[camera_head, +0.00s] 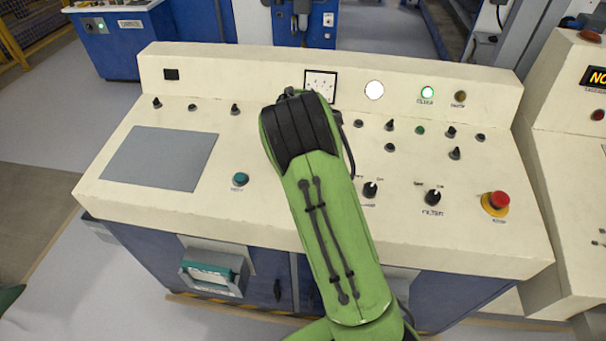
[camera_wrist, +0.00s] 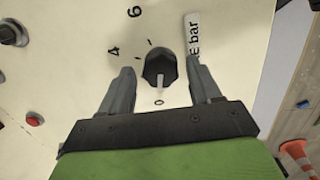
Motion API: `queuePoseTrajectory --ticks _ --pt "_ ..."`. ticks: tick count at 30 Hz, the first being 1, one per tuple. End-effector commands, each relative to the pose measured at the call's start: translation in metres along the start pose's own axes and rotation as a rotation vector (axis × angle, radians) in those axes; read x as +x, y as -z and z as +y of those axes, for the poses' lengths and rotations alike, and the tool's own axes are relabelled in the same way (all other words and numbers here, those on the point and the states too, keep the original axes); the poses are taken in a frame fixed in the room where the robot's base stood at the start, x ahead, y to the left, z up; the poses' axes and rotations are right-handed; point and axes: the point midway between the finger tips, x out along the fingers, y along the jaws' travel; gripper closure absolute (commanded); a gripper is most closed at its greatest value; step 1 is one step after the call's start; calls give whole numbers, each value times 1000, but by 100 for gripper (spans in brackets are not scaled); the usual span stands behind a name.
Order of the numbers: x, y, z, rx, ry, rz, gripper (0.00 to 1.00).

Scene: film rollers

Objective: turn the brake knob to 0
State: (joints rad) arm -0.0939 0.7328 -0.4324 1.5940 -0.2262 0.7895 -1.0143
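In the wrist view a dark knob (camera_wrist: 160,66) stands on the cream panel, with "4", "6" and a label ending in "E bar" around it. Its pale pointer line faces down the picture toward a small mark that looks like a 0. My gripper (camera_wrist: 160,68) is open, one finger to the left of the knob and one to the right, with gaps on both sides. In the head view my green arm hides the gripper and this knob.
The cream console (camera_head: 270,205) carries several small knobs, a FILTER knob (camera_head: 433,197), a red emergency button (camera_head: 497,201), a teal button (camera_head: 240,179) and a lit green lamp (camera_head: 427,93). A flat grey plate (camera_head: 160,157) lies at left. In the wrist view an orange cone (camera_wrist: 298,155) stands beyond the panel.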

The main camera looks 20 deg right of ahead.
Motion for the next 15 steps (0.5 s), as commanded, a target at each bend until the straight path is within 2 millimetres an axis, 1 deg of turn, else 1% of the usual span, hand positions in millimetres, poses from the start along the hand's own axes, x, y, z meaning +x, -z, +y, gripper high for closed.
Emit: queuePoseTrajectory --ticks 8,10,11,13,15 --pt "0 0 0 1 2 -1 31" --pt "-3 0 0 1 1 0 31" --pt "-7 0 0 1 0 0 31" --pt "-20 0 0 1 -2 2 31" --pt "-38 1 1 0 -3 3 31"
